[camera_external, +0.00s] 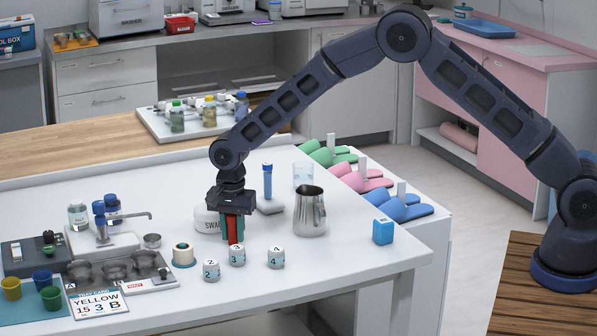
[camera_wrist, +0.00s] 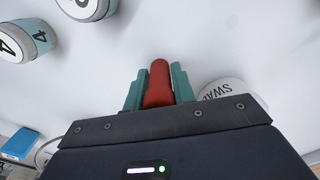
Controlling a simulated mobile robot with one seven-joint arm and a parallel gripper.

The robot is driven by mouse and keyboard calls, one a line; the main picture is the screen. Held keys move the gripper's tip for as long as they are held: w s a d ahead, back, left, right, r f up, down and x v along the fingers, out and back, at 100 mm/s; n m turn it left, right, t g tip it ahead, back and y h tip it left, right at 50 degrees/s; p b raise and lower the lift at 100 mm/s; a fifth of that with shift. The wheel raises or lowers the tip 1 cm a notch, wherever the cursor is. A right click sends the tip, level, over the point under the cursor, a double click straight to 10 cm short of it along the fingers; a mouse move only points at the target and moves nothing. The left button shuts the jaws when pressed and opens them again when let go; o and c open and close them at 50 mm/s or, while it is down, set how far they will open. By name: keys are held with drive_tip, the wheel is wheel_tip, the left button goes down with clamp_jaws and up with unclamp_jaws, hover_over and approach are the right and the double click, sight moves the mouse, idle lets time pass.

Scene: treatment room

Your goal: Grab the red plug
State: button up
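The red plug (camera_external: 232,230) is between the two teal fingers of my gripper (camera_external: 233,226), over the white table. In the wrist view, the red plug (camera_wrist: 158,84) lies lengthwise between the fingers (camera_wrist: 159,92). Both fingers lie close along its sides, with no clear gap, so my gripper looks shut on it. The fingers hide part of its sides. I cannot tell whether its lower end touches the table.
A white round swab container (camera_external: 207,221) sits just left of my gripper. Numbered cylinders, one of them marked 4 (camera_external: 276,258), stand in front. A metal jug (camera_external: 310,212) and a blue-capped tube (camera_external: 267,182) stand to the right. The table's right front is mostly clear.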

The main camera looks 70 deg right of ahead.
drive_tip(key=shift+c, duration=1.4)
